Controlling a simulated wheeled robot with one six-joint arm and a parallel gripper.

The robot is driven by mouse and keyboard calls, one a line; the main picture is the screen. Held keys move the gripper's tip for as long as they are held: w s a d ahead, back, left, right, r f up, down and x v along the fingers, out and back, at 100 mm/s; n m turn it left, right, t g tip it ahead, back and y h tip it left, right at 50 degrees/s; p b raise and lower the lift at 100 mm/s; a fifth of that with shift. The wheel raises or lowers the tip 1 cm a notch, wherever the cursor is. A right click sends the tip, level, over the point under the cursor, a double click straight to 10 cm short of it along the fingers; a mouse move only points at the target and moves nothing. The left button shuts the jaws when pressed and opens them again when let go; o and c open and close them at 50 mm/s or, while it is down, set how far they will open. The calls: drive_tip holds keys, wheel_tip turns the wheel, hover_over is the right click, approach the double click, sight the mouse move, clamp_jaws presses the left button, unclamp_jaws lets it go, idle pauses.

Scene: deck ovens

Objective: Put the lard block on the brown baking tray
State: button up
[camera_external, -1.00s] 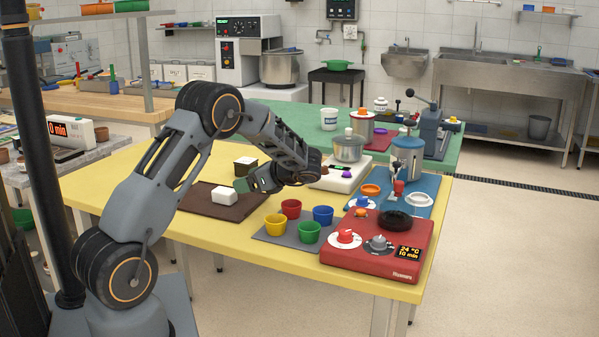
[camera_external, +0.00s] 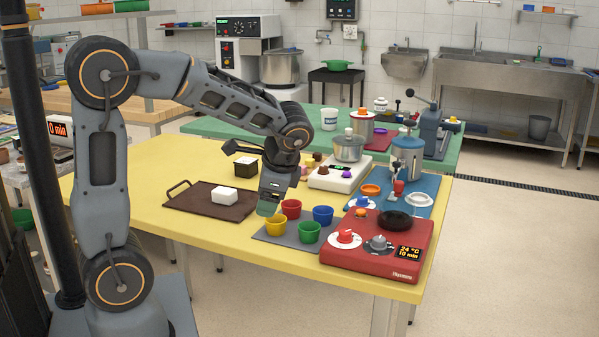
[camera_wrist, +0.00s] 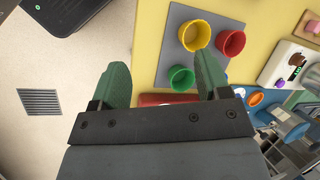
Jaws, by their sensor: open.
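The white lard block (camera_external: 224,195) lies on the brown baking tray (camera_external: 183,201), toward its right part, in the external view. The tray lies flat on the yellow table and a handle shows at its left end. My gripper (camera_external: 268,206) is right of the tray and block, above the table near the coloured cups, pointing down. In the wrist view its two green fingers (camera_wrist: 161,66) are spread apart with nothing between them. The block and tray do not show in the wrist view.
Yellow (camera_external: 276,225), red (camera_external: 291,208), green (camera_external: 307,232) and blue (camera_external: 323,214) cups stand on a grey mat (camera_external: 274,239) close to my gripper. A red hot plate (camera_external: 365,262) stands right of them. A dark pot with white contents (camera_external: 245,166) stands behind the tray.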

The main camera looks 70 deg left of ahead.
drive_tip(key=s+d+n+t+h, duration=0.2)
drive_tip(key=s+d, duration=0.1)
drive_tip(key=d, duration=0.4)
drive_tip(key=s+d+n+t+h, duration=0.2)
drive_tip(key=s+d+t, duration=0.1)
drive_tip(key=d, duration=0.3)
drive_tip(key=shift+s+d+r+h, duration=0.15)
drive_tip(key=shift+s+d+h, duration=0.1)
drive_tip(key=shift+d+h, duration=0.1)
wheel_tip(320, 180, up, 6)
drive_tip(key=p, duration=0.4)
drive_tip(key=shift+f+p, duration=0.25)
drive_tip(key=shift+p, duration=0.15)
